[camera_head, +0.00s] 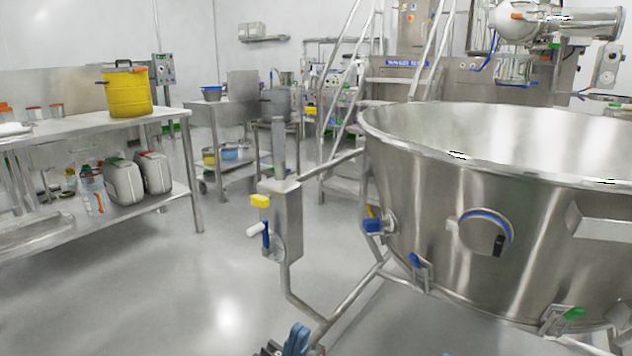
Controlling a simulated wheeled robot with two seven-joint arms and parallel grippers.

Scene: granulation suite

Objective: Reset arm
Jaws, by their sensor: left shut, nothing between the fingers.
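My left gripper (294,341) shows at the bottom edge, a little left of the middle. Only its blue and dark tip part is in view; the rest is cut off by the frame. It is shut, with nothing seen in it. It appears in front of the lower frame tubes of the large steel bowl (540,235), and I cannot tell how far apart they are. My right gripper is not in view.
The bowl fills the right side, with a steel control post (280,225) at its left. A steel table (60,133) at left bears a yellow drum (127,92); white canisters (124,185) stand on its lower shelf. Steps (345,190) stand behind. Grey floor (225,270) is clear between.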

